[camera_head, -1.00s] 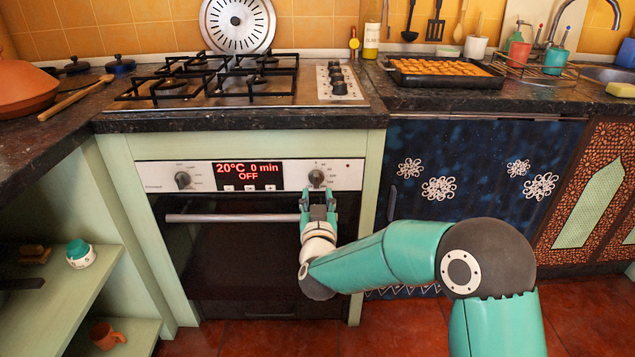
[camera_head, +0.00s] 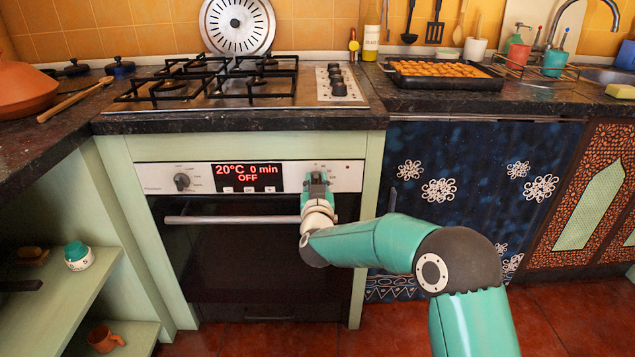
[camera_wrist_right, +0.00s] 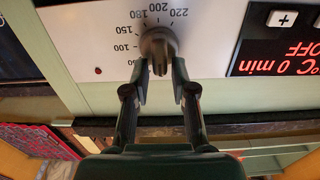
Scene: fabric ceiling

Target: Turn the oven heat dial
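The oven heat dial (camera_wrist_right: 158,44) is a dark round knob with a raised grip bar, on the pale control panel at the right of the display. The wrist view shows it ringed by temperature numbers. My right gripper (camera_head: 317,184) is at this dial and hides most of it in the head view. In the wrist view the fingers of this gripper (camera_wrist_right: 160,76) stand apart, one on each side of the dial's grip bar, with gaps visible beside the bar. The oven display (camera_head: 246,178) reads 20°C, 0 min, OFF. My left gripper is not in view.
A second dial (camera_head: 182,181) sits left of the display. The oven door handle (camera_head: 235,219) runs across just below the panel. The counter edge (camera_head: 240,122) juts out above, under the gas hob (camera_head: 225,95). The floor in front is clear.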

